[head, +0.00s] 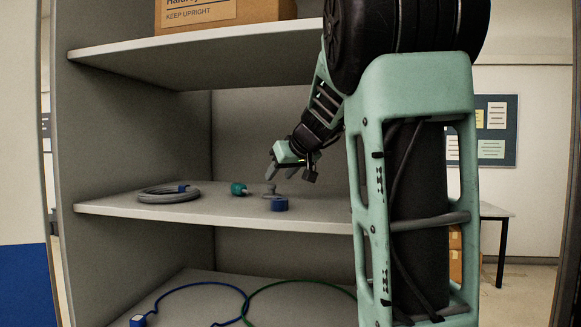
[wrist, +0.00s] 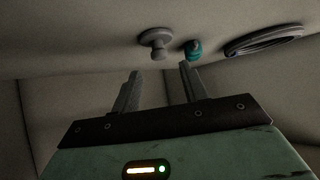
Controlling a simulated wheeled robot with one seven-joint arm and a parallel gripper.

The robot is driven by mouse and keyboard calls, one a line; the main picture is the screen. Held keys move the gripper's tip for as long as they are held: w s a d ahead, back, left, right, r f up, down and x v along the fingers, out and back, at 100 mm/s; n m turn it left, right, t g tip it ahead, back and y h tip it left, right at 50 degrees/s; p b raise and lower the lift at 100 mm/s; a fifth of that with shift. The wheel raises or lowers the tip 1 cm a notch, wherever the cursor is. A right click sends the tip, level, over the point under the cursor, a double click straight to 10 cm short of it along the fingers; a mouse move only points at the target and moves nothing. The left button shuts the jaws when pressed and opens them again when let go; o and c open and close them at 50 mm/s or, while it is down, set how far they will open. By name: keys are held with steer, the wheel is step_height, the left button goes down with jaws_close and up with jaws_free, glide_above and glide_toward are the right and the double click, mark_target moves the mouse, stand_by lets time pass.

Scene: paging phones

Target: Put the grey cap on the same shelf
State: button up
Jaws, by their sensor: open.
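The grey cap (head: 270,187), a small knob-like piece with a wider round end, is on the middle shelf (head: 330,218). It also shows in the wrist view (wrist: 155,40), just beyond the fingertips and roughly in line with the gap between them. My gripper (head: 280,174) is open and empty, just above and slightly right of the cap in the head view. Its two grey fingers are apart in the wrist view (wrist: 160,70). I see a clear space between them and the cap.
A teal cap (head: 238,188) is left of the grey one, and a grey cable coil (head: 168,193) lies farther left. The shelf's front left is bare. A cardboard box (head: 222,12) is on the upper shelf. Blue (head: 200,285) and green (head: 290,282) cables lie on the bottom shelf.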

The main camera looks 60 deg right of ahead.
steer(key=v, duration=0.5)
steer(key=shift+s+a+r+b, duration=0.1)
steer(key=shift+s+r+b, duration=0.15)
steer(key=shift+b, duration=0.05)
steer(key=shift+f, duration=0.1)
